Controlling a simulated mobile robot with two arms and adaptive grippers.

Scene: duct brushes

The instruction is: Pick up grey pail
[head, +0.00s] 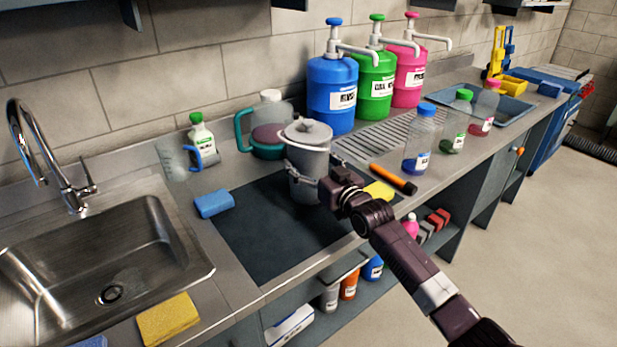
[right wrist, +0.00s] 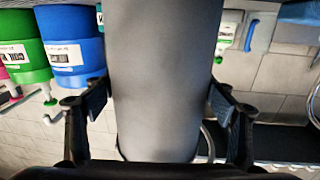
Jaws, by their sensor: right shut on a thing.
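The grey pail (head: 307,160), with a lid and a knob on top, is upright over the dark mat (head: 265,235) in the middle of the counter. In the head view I cannot tell whether its base touches the mat. My right gripper (head: 312,186) reaches in from the right and is shut on the pail's lower body. In the right wrist view the grey pail (right wrist: 165,60) fills the middle, with one finger of the gripper (right wrist: 160,98) on each side of it. My left gripper is not in view.
A teal-handled jug (head: 265,140) stands close behind the pail. Blue (head: 332,85), green and pink pump containers stand behind right. An orange-and-black tool (head: 393,179) and a yellow sponge lie to the right. A blue sponge (head: 214,203) and the sink (head: 110,260) are left.

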